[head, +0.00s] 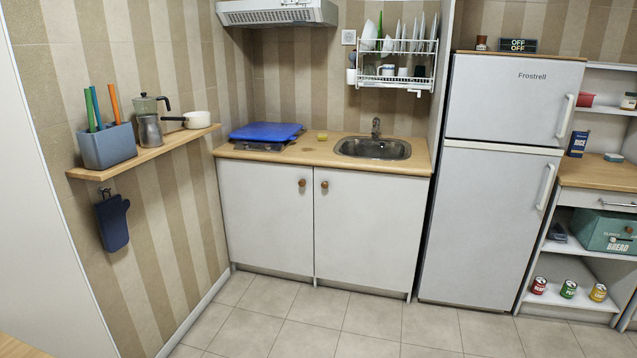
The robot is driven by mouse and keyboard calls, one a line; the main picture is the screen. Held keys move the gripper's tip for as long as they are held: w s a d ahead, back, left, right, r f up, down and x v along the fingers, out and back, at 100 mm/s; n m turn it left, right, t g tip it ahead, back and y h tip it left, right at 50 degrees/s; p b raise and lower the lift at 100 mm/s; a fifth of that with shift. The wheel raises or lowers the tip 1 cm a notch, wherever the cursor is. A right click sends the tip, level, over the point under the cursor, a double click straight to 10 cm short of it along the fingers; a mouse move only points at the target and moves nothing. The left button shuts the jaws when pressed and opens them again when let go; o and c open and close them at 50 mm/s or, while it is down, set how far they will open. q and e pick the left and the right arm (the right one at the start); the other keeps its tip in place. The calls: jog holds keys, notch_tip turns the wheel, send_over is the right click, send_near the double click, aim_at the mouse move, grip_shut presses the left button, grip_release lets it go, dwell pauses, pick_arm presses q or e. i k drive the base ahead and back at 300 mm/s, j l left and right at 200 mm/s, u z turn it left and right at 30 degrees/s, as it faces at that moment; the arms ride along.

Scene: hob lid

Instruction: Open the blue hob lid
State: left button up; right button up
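The blue hob lid (266,132) lies down flat over the hob (256,145) at the left end of the wooden counter in the head view. Only the front edge of the hob shows below the lid. Neither of my grippers is in the head view, so their state and place are not shown.
The counter (308,153) holds a small yellow thing (322,135) and a sink (372,148) right of the lid. A wooden wall shelf (150,153) with a grey bin juts out at left. A fridge (490,210) stands at right. The tiled floor (330,318) is clear.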

aim_at(257, 130)
jog(key=i+u, duration=0.1)
jog(key=i, duration=0.6)
jog(key=i+l+u, duration=0.1)
jog(key=i, duration=0.65)
jog(key=i+l+u, duration=0.1)
jog(key=i, duration=0.6)
